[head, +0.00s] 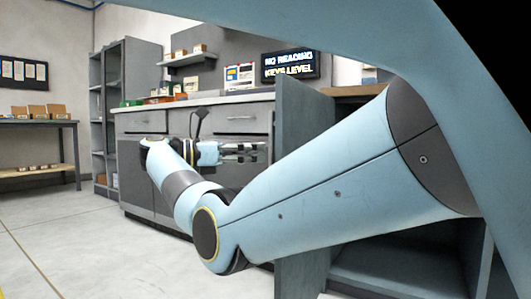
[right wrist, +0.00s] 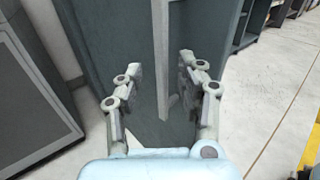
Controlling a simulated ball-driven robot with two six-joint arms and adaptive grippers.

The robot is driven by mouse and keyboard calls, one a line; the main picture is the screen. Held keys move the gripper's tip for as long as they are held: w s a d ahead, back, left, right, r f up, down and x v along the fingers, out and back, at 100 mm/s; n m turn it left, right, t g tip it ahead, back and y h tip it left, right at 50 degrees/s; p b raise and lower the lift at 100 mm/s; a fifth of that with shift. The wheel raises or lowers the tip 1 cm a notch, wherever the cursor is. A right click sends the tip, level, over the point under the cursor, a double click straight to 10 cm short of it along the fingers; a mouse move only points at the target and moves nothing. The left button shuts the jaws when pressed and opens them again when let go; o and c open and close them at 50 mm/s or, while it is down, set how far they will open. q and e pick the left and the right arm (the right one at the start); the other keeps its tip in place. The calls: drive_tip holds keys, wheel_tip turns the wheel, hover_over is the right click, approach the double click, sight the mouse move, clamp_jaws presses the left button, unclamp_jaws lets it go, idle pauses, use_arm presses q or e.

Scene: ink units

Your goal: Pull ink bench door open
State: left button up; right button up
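The ink bench (head: 240,97) has a pale top and a grey front with drawers. A blue-grey door panel (head: 303,110) stands swung out from the front, with a dark open compartment (head: 395,262) to its right. My right gripper (head: 262,152) reaches toward the panel's left face. In the right wrist view, the open right gripper (right wrist: 160,65) has one finger on each side of a pale upright bar (right wrist: 162,50) on the door panel (right wrist: 110,40). Gaps show between the bar and both fingers. My right arm hides part of the door and compartment. My left gripper is out of view.
A grey cabinet front (right wrist: 30,95) stands left in the right wrist view. Pale floor (head: 70,235) is clear to the left. A shelf unit (head: 115,90) and a side table (head: 35,124) with boxes stand farther back. A sign (head: 290,66) hangs above the bench.

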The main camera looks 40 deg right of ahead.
drive_tip(key=v, duration=0.3)
idle(0.5)
